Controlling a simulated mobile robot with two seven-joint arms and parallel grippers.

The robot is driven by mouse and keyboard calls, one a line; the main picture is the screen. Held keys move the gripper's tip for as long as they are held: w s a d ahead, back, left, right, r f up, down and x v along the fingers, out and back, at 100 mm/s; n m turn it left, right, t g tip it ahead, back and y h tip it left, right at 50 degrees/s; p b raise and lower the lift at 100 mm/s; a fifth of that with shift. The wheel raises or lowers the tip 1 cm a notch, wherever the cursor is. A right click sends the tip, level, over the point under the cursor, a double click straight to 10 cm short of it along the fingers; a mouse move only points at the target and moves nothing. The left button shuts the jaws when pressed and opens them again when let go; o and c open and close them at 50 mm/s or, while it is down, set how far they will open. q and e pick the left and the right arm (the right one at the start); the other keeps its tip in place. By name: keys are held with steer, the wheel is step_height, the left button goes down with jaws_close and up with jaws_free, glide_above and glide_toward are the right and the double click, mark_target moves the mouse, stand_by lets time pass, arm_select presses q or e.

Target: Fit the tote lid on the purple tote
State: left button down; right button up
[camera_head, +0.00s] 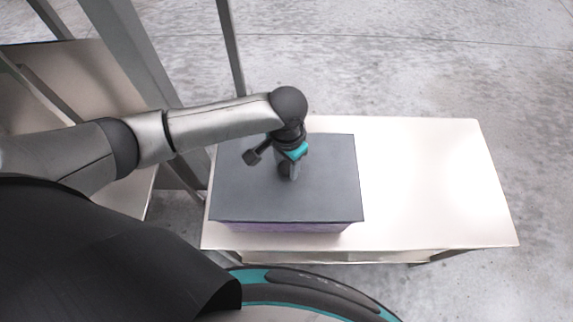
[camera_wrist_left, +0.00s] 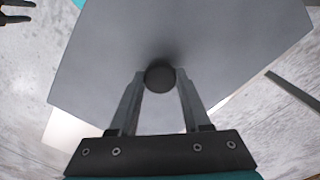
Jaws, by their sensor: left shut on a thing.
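The tote lid (camera_head: 320,190) is a flat dark grey panel with a round black knob (camera_wrist_left: 160,76) in its middle. My left gripper (camera_head: 287,170) comes down from above and is shut on that knob; the fingers pinch it from both sides in the left wrist view. The purple tote (camera_head: 285,228) is directly under the lid on the table's left part. Only a thin purple strip of its near side shows; the lid hides its rim, so I cannot tell whether the lid is seated. My right gripper (camera_wrist_left: 17,12) shows small at the wrist view's upper left corner, fingers apart.
The pale table (camera_head: 430,185) is bare to the right of the tote. Grey metal posts (camera_head: 135,50) and another pale surface (camera_head: 85,75) stand to the left. Concrete floor (camera_head: 420,50) lies open behind the table.

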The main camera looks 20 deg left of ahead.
mark_target(287, 167)
arm_select(q)
steer(key=shift+f, duration=0.25)
steer(key=shift+f, duration=0.15)
steer(key=shift+c, duration=1.8)
jaws_free()
step_height(287, 167, up, 12)
steer(key=p, duration=0.2)
